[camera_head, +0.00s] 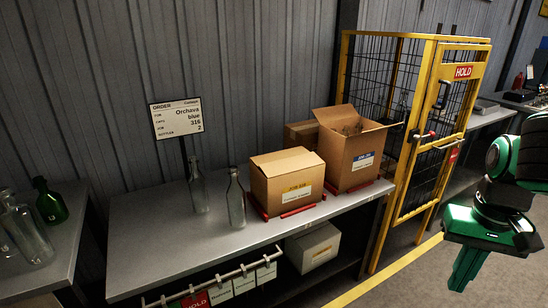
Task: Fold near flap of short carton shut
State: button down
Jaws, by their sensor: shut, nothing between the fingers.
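The separate flap edges are too small to tell apart. My gripper (463,278) is green, at the right of the view, shut and empty. It points down over the floor, well apart from the carton and to the right of the bench.
A taller open carton (352,165) with raised flaps stands right of the short one, with another brown box (299,134) behind. Clear bottles (236,200) stand to the left, near an order sign (177,117). A yellow-framed cage (425,150) stands beyond the bench's right end.

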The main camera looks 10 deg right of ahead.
aim_at(282, 167)
jog(key=u, duration=0.05)
jog(key=i, duration=1)
jog(key=u, duration=0.05)
